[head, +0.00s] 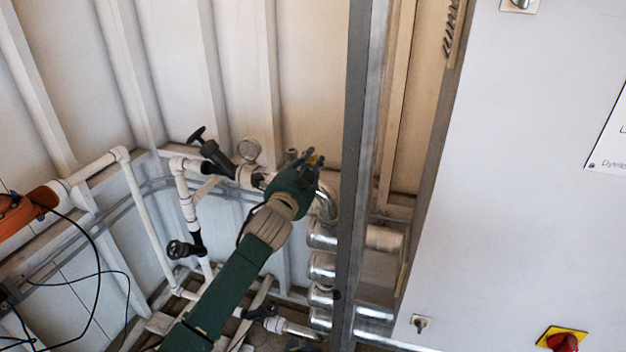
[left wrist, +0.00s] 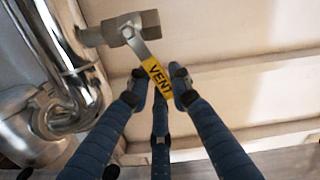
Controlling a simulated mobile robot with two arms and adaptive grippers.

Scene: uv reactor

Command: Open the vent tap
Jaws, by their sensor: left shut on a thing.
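The vent tap has a grey metal body (left wrist: 122,30) on a short stub from a shiny pipe, in the left wrist view. Its lever (left wrist: 156,72) has a yellow sleeve marked VENT and slants down to the right from the body. My left gripper (left wrist: 158,92) is shut on the lever's yellow end, with dark blue fingers on both sides of it. In the head view my left gripper (head: 312,158) is at the pipework beside a grey upright, and it hides most of the tap. My right gripper is in neither view.
Shiny metal cylinders (head: 322,266) stand below my left gripper. A pressure gauge (head: 249,149) and a black-handled valve (head: 212,148) are to its left. A grey upright post (head: 356,130) is close on its right, with a large pale cabinet (head: 530,170) beyond.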

